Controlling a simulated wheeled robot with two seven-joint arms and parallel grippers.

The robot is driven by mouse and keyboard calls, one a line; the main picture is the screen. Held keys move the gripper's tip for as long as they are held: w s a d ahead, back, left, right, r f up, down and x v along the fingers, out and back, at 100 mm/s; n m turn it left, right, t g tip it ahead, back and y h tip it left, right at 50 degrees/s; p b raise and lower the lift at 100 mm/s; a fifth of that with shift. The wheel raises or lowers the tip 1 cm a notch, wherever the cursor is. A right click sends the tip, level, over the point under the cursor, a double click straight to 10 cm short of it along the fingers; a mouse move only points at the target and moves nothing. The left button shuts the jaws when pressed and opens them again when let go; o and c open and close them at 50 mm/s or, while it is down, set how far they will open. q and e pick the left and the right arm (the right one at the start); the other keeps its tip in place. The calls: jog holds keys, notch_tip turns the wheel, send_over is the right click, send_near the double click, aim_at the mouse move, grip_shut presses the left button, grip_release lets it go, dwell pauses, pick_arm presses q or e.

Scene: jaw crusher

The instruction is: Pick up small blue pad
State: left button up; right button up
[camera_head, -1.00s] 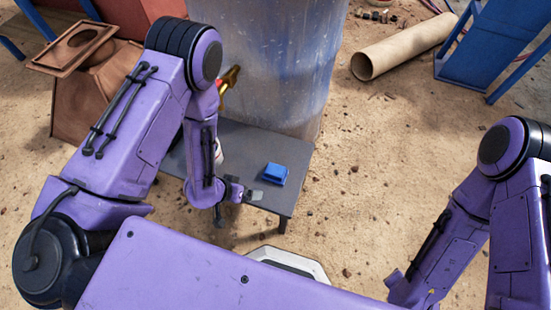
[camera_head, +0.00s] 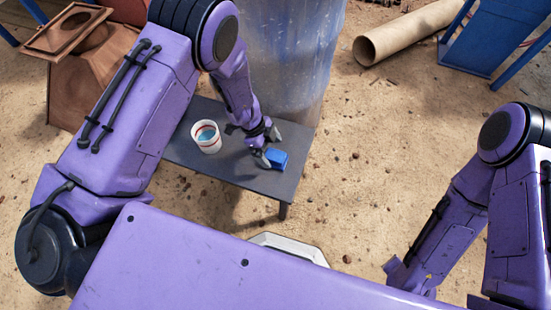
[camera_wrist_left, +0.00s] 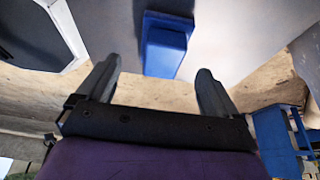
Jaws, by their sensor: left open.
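The small blue pad (camera_head: 279,158) lies on the grey table near its right end. It also shows in the left wrist view (camera_wrist_left: 165,46), ahead of the fingertips and between their lines. My left gripper (camera_head: 270,147) is open over the pad's left side in the head view, and one finger hides part of the pad. In the left wrist view my left gripper (camera_wrist_left: 160,78) has its two fingers wide apart with nothing between them. My right arm is at the right edge of the head view; its gripper is not visible.
The grey table (camera_head: 240,173) also bears a white cup (camera_head: 206,137) with blue contents, left of the pad. A large worn blue-grey cylinder (camera_head: 290,60) stands just behind the table. A cardboard-coloured tube (camera_head: 405,33) lies on the sandy ground at the back right.

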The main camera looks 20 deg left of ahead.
aim_at(274, 154)
pick_arm(q)
jog(key=b+x, duration=0.1)
jog(key=x, duration=0.4)
jog(key=shift+w+a+f, duration=0.15)
jog(key=shift+w, duration=0.05)
jog(key=c, duration=1.2)
jog(key=shift+o, duration=0.2)
notch_tip(274, 154, up, 3)
jog(key=shift+r+p, duration=0.2)
jog(key=shift+p, duration=0.25)
jog(key=s+r+p, duration=0.1)
jog(key=s+r, duration=0.8)
jog(key=s, duration=0.5)
jog(key=shift+a+r, duration=0.4)
jog(key=o, duration=0.3)
jog(key=shift+c, duration=0.8)
